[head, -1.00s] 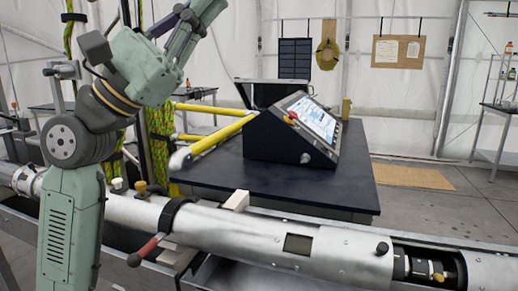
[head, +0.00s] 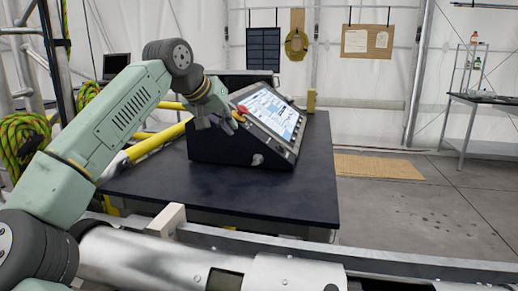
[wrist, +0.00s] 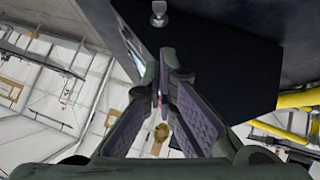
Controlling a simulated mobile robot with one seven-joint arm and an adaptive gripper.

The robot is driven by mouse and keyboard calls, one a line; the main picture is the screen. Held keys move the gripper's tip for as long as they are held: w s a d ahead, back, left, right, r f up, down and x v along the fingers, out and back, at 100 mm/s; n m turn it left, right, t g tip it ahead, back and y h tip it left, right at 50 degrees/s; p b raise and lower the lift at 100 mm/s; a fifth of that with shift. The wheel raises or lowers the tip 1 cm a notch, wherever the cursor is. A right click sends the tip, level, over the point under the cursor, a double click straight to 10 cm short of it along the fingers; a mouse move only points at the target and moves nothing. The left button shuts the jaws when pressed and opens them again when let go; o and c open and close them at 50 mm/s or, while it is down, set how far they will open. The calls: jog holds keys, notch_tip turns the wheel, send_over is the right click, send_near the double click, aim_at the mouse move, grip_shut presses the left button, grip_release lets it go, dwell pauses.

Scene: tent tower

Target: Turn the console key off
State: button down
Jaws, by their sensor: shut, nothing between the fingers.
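The console (head: 240,150) is a dark wedge-shaped box with a lit, sloping screen (head: 270,115), standing on a dark table. A small silver piece, which looks like the key (head: 257,159), sticks out of its near side panel; it also shows at the top edge of the wrist view (wrist: 159,13). Which way the key is turned is too small to tell. My gripper (head: 222,124) is at the console's upper left, left of and above the key and apart from it. In the wrist view its fingers (wrist: 160,92) meet at the tips, shut and empty.
A red knob (head: 238,116) sits on the console beside my gripper. Yellow rails (head: 155,142) run to the left of the console. A large metal tube (head: 150,262) lies in front of the table (head: 270,195), whose front right top is clear.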

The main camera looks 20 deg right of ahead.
jog(key=p, duration=0.2)
send_near(257, 159)
jog(key=w+d+f, duration=0.2)
jog(key=shift+w+d, duration=0.2)
jog(key=shift+w, duration=0.2)
jog(key=shift+s+d+f, duration=0.15)
jog(key=shift+d+f, duration=0.05)
jog(key=shift+f, duration=0.45)
jog(key=shift+s, duration=0.1)
